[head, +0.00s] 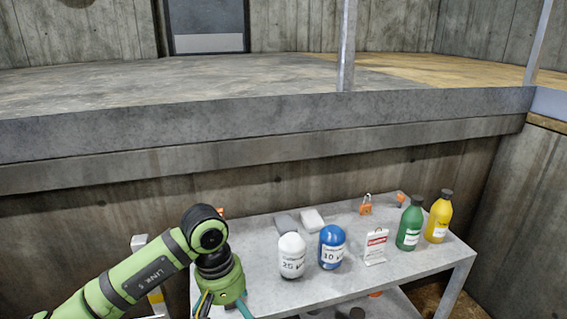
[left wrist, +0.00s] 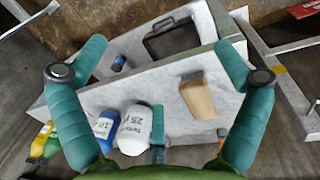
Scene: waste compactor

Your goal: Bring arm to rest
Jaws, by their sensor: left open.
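My green left arm comes in from the left in the head view. Its gripper (head: 222,308) points down at the left end of a grey metal table (head: 400,265), with its tips cut off by the lower edge. In the left wrist view the two teal fingers of the gripper (left wrist: 160,45) are spread wide with nothing held between them. The table also shows there below the gripper, with a white bottle (left wrist: 134,130) and a blue bottle (left wrist: 104,125) near the left finger. My right gripper is not in view.
On the table stand a white bottle (head: 292,256), blue bottle (head: 331,247), small sign (head: 376,247), green bottle (head: 409,224), yellow bottle (head: 438,217) and orange padlock (head: 366,205). A concrete ledge (head: 260,145) rises behind. The space above the table's right half is free.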

